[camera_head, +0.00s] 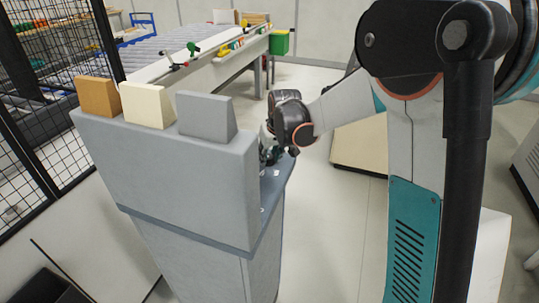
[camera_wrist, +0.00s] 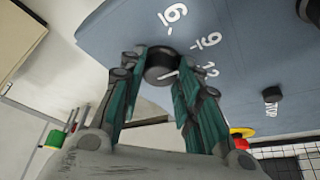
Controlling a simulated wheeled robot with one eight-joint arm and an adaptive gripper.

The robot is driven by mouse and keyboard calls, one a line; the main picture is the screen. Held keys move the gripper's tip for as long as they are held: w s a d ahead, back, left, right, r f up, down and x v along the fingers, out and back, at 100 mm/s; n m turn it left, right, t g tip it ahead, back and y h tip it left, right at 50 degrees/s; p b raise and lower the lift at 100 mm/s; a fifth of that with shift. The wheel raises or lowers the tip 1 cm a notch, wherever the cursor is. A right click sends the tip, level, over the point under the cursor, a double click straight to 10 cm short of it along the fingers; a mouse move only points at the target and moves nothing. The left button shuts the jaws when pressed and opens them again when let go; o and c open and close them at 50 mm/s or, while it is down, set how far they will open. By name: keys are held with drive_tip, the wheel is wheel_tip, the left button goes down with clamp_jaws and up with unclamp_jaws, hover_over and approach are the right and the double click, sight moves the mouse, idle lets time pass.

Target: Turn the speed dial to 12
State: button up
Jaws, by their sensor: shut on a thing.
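The black speed dial (camera_wrist: 161,60) sits on the blue-grey panel (camera_wrist: 240,80) in the wrist view. White numbers 6, 9 and 12 are printed beside it, with 12 (camera_wrist: 209,69) to its right. A short white mark shows on the dial's face; I cannot tell exactly which number it points to. My gripper (camera_wrist: 163,68) has its green and grey fingers on either side of the dial, shut on it. In the head view my gripper (camera_head: 268,153) is at the right side of the grey console (camera_head: 190,165), and the dial is hidden there.
A small black knob labelled STOP (camera_wrist: 272,95) and a red button on yellow (camera_wrist: 240,134) are on or near the panel, to the dial's right. Brown, cream and grey blocks (camera_head: 207,115) stand on the console top. A mesh fence (camera_head: 40,110) is at the left.

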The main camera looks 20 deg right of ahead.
drive_tip(key=m, duration=0.1)
drive_tip(key=m+h, duration=0.1)
drive_tip(key=m, duration=0.2)
drive_tip(key=shift+a+m+h, duration=0.25)
drive_tip(key=shift+m+h, duration=0.05)
drive_tip(key=shift+h, duration=0.1)
drive_tip(key=shift+w+a+m+g+h, duration=0.1)
drive_tip(key=shift+m+g+h, duration=0.45)
drive_tip(key=shift+m, duration=1.45)
drive_tip(key=shift+h, duration=0.25)
drive_tip(key=o, duration=1.1)
drive_tip(key=shift+c, duration=0.2)
drive_tip(key=v, duration=1.2)
